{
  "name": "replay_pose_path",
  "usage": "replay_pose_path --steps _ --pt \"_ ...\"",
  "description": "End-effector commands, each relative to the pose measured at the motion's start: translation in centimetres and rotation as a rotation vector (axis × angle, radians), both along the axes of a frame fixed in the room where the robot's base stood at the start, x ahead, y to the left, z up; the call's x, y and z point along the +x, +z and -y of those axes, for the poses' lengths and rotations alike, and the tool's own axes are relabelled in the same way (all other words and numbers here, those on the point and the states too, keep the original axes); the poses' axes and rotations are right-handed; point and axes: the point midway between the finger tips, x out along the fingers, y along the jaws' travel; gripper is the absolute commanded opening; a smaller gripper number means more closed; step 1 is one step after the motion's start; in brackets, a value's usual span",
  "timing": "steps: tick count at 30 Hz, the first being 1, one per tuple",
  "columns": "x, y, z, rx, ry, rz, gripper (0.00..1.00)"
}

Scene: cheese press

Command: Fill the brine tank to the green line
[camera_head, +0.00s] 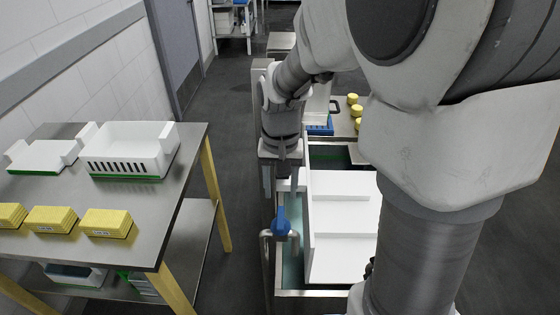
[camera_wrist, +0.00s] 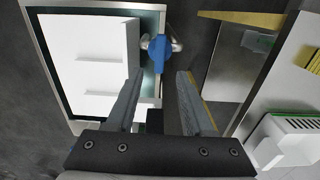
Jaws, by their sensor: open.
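The brine tank (camera_head: 300,293) is a metal-rimmed basin; its rim also shows in the wrist view (camera_wrist: 95,8). Greenish liquid (camera_head: 291,268) shows in a narrow strip on the tap side. A white shelved insert (camera_head: 343,215) covers most of the tank. A metal tap (camera_head: 266,250) with a blue handle (camera_head: 281,224) stands at the tank's left edge. My gripper (camera_head: 284,187) is just beyond the handle, pointing down. In the wrist view my fingers (camera_wrist: 158,75) are open and empty, with the blue handle (camera_wrist: 155,53) ahead between them, apparently untouched. I cannot make out the green line.
A metal table (camera_head: 185,175) on the left holds a white slotted crate (camera_head: 130,150), a white tray (camera_head: 42,155) and yellow blocks (camera_head: 107,223). Another table with yellow rounds (camera_head: 357,110) stands beyond the tank. Clear floor (camera_head: 228,120) lies between the left table and tank.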

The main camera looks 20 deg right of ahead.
Motion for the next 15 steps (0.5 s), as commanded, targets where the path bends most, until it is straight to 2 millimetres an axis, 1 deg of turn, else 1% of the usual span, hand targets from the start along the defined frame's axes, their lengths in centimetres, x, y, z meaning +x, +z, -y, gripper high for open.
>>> replay_pose_path --steps 1,6,10,15 --pt "0.1 1.5 0.0 0.001 0.000 0.007 0.53" --pt "0.0 4.6 0.0 0.000 0.000 0.003 0.53" --pt "0.0 6.1 0.0 0.000 0.000 0.002 0.53" --pt "0.0 6.7 0.0 0.000 0.000 0.000 0.53"
